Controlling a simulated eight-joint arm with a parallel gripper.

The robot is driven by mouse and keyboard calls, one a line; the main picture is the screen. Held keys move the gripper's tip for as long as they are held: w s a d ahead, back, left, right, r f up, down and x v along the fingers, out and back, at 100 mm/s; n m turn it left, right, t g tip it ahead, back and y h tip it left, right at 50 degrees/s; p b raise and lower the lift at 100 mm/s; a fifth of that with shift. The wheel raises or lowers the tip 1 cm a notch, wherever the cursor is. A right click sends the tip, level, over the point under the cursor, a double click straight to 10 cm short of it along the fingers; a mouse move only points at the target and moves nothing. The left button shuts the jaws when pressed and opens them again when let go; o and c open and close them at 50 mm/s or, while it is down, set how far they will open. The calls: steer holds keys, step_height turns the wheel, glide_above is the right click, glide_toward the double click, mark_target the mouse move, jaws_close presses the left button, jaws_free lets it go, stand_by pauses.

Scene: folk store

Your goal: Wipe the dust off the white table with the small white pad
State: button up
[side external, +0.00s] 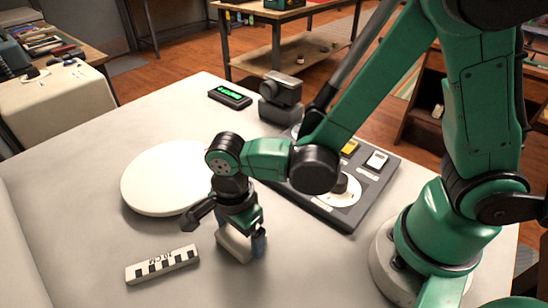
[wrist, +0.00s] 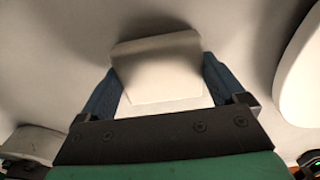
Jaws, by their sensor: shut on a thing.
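The white table (side external: 80,195) fills the lower part of the side view, and its pale top also shows in the wrist view (wrist: 50,60). The small white pad (wrist: 160,68) is between the blue fingers of my gripper (wrist: 155,90). In the side view, my gripper (side external: 240,243) points down at the table with the pad (side external: 233,245) at its tips. The pad is at or very near the tabletop; I cannot tell whether it touches. No distinct dust patch shows in either view.
A round white disc (side external: 160,178) lies just behind and left of my gripper. A black-and-white scale bar (side external: 162,265) lies front left. A grey control panel (side external: 365,195), a camera-like device (side external: 281,95) and a green-lit display (side external: 230,97) are farther back.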

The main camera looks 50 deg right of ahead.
mark_target(270, 215)
steer(key=shift+d, duration=0.45)
steer(key=shift+w+d+f, duration=0.1)
steer(key=shift+d, duration=3.05)
steer(key=shift+a, duration=1.25)
steer(key=shift+a+f, duration=0.1)
steer(key=shift+a, duration=1.8)
steer(key=shift+a+r, duration=0.2)
steer(key=shift+a, duration=0.15)
steer(key=shift+a+f, duration=0.1)
steer(key=shift+a, duration=1.35)
steer(key=shift+d, duration=4.95)
steer(key=shift+s+r, duration=0.25)
steer(key=shift+r, duration=3.75)
